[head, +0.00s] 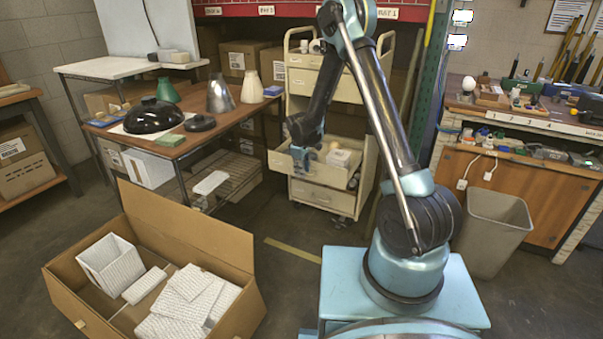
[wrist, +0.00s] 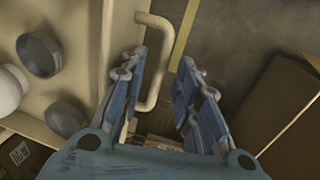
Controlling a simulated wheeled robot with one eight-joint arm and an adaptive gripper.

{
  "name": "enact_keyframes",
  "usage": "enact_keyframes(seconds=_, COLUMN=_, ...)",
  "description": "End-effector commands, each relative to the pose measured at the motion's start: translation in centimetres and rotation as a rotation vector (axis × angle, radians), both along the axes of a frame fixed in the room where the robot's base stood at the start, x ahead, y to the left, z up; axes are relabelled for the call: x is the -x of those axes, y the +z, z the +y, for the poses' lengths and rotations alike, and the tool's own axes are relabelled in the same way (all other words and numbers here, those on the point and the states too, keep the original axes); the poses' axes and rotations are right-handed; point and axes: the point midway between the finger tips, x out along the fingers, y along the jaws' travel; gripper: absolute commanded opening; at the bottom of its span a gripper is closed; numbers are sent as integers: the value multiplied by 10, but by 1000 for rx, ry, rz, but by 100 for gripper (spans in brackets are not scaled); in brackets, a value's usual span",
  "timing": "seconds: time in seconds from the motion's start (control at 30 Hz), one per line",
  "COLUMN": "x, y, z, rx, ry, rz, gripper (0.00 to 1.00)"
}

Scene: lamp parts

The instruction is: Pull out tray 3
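A cream drawer trolley (head: 298,107) stands at the back centre. My gripper (head: 303,158) is at this tray's front. In the wrist view the tray (wrist: 90,22) has a cream bar handle (wrist: 166,62) on its front. My gripper (wrist: 163,68) is open, with one finger on each side of the handle bar; a gap shows on the right. Contact on the left is unclear.
A wooden table (head: 185,143) with lamp shades stands left of the trolley. An open cardboard box (head: 240,250) with white parts is at front left; its edge (wrist: 295,110) shows in the wrist view. A grey bin (head: 495,235) stands right. Floor before the trolley is clear.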

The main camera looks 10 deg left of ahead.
Motion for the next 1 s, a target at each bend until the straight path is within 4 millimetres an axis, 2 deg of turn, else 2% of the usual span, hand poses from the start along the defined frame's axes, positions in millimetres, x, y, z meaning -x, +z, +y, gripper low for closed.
enact_keyframes(seconds=0.7, x=17, y=96, z=6, rx=-1, ry=-1, rz=2, gripper=30)
enact_keyframes(seconds=1.0, x=20, y=111, z=7, rx=-1, ry=-1, rz=2, gripper=30)
